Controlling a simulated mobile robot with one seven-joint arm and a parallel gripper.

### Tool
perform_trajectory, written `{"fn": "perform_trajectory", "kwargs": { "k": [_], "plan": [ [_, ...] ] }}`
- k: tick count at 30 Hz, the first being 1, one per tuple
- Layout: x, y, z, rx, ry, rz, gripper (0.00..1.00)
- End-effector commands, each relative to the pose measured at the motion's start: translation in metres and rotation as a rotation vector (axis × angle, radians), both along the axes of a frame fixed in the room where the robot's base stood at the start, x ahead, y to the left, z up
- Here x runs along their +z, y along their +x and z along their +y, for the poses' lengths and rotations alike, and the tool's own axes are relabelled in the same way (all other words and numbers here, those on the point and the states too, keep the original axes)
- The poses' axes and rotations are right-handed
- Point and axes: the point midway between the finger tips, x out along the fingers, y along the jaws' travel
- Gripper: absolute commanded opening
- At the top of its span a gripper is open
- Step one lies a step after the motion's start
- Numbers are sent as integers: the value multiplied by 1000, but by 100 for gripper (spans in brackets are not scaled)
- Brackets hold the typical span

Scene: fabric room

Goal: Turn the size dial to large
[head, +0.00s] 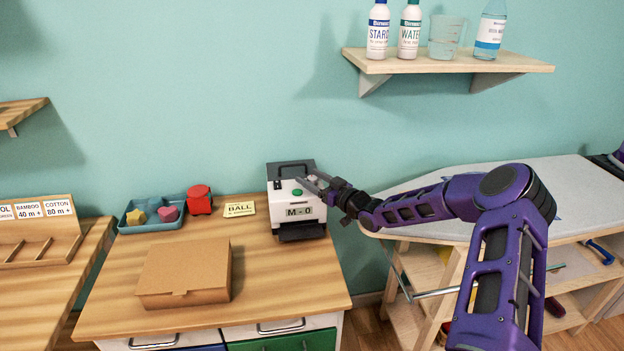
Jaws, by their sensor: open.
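A white and dark grey machine (284,186) stands at the back right of the wooden table. Its front carries a display (299,211) reading "M-0", with a small green button (297,192) above it. I cannot make out a size dial; my gripper covers part of the machine's upper right side. My gripper (308,184) reaches in from the right, with its fingers open at that side. Nothing shows between the fingers. Whether they touch the machine I cannot tell.
On the table (120,311) are a cardboard box (186,272), a blue tray (130,224) with shaped pieces, a red object (200,199) and a "BALL" card (239,209). A shelf (450,64) with bottles hangs above. An ironing board (440,226) is at right.

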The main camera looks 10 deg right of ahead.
Motion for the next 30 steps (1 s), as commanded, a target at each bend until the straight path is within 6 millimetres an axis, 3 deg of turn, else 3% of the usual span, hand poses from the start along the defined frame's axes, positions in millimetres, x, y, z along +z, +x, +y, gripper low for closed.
{"fn": "perform_trajectory", "kwargs": {
  "k": [3,14,30],
  "plan": [
    [0,0,0,0,0,0,64],
    [0,0,0,0,0,0,0],
    [-2,-1,1,-72,0,2,0]
  ]
}}
